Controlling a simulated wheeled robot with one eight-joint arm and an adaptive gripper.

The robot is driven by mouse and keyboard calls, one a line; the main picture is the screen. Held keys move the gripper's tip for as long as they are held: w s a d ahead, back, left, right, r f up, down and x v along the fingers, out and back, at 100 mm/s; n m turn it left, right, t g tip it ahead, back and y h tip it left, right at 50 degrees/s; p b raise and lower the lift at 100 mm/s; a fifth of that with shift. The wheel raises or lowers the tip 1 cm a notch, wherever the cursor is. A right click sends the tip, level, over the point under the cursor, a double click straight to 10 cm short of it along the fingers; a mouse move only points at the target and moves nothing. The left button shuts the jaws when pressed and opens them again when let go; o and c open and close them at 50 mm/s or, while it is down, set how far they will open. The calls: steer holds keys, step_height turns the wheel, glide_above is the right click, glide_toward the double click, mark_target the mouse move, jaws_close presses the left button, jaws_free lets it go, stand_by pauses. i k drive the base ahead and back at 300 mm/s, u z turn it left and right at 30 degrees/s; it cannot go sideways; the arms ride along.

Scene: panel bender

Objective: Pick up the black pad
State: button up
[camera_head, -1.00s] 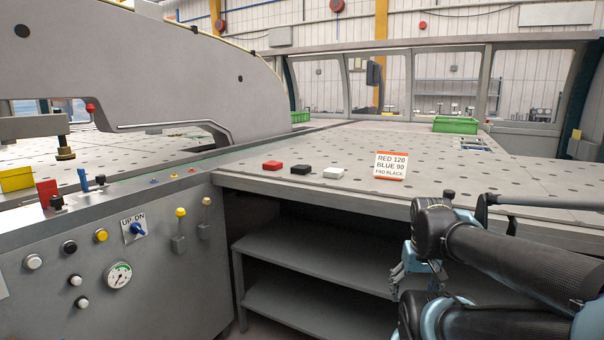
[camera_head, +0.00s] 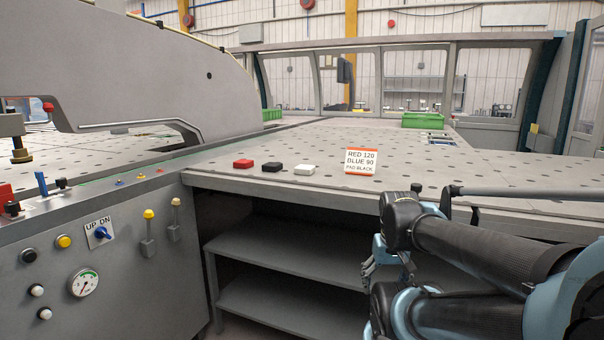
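The black pad (camera_head: 272,167) is a small dark block lying on the perforated grey table (camera_head: 230,178) near its front edge. A red pad (camera_head: 243,163) lies to its left and a white pad (camera_head: 304,169) to its right, with small gaps between them. My gripper (camera_head: 368,270) is at the lower right, below the table's edge and in front of the shelves. It is apart from the pads and partly hidden by my arm. Its fingers are too small and overlapped to show whether they are open.
A sign (camera_head: 361,161) reading "RED 120, BLUE 90, PAD BLACK" stands right of the pads. A control panel (camera_head: 110,265) with knobs and a gauge is at the left. Open shelves (camera_head: 290,295) are under the table. Green bins (camera_head: 423,121) stand at the back.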

mark_target(271, 167)
steer(key=u, duration=2.4)
steer(key=i, duration=0.45)
steer(key=z, duration=1.85)
